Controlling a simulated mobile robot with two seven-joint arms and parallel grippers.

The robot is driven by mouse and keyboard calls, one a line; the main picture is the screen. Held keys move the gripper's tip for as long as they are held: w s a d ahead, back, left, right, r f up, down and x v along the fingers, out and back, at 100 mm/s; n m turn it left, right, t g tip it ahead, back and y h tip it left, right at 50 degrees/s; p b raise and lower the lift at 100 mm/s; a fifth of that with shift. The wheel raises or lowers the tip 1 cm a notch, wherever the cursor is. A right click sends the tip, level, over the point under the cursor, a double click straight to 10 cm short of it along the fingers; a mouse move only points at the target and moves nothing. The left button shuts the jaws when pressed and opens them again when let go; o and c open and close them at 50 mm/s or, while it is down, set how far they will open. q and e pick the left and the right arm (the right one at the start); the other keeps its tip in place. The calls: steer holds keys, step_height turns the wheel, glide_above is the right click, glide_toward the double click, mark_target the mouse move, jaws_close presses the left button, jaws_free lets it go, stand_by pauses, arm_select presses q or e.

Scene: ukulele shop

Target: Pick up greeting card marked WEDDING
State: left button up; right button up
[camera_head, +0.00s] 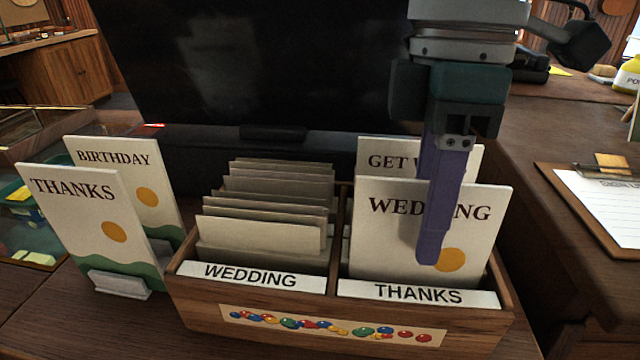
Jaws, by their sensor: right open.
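The greeting card marked WEDDING (385,235) stands upright in the right compartment of a wooden box (250,342), behind the label THANKS (418,293). A card whose visible letters begin GET (385,160) stands behind it. My right gripper (440,255) comes down from above in front of the WEDDING card, its purple finger covering part of the word and the orange dot. It is open; a second finger is hidden, and I cannot tell whether it touches the card. My left gripper is not in view.
The box's left compartment, labelled WEDDING (250,276), holds several blank-looking cards or envelopes (262,232). THANKS (95,225) and BIRTHDAY (122,180) cards stand at left. A dark screen (240,70) rises behind. A clipboard (610,205) lies at right.

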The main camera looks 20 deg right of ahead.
step_height(320, 180, down, 2)
steer(key=shift+s+f, duration=0.1)
jaws_close()
stand_by(0.6)
